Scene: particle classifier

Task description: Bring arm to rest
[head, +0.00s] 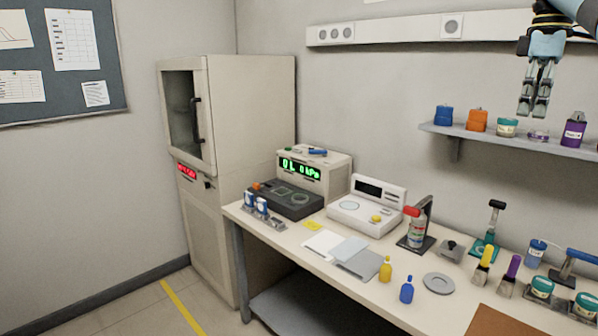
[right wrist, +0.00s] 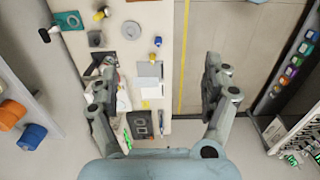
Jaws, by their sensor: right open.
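My right gripper (head: 537,92) hangs at the upper right of the head view, fingers pointing down, in front of the wall and above the shelf. In the right wrist view its two fingers (right wrist: 158,88) are spread wide apart with nothing between them but the bench and floor far below. It touches nothing that I can see. My left gripper is not in the head view.
The bench (head: 465,308) carries a white balance (head: 367,208), a dark instrument (head: 285,200), bottles and brushes. A wall shelf (head: 520,141) with small jars is below my right gripper. A tall cabinet (head: 232,130) stands at the left. Floor left of the bench is clear.

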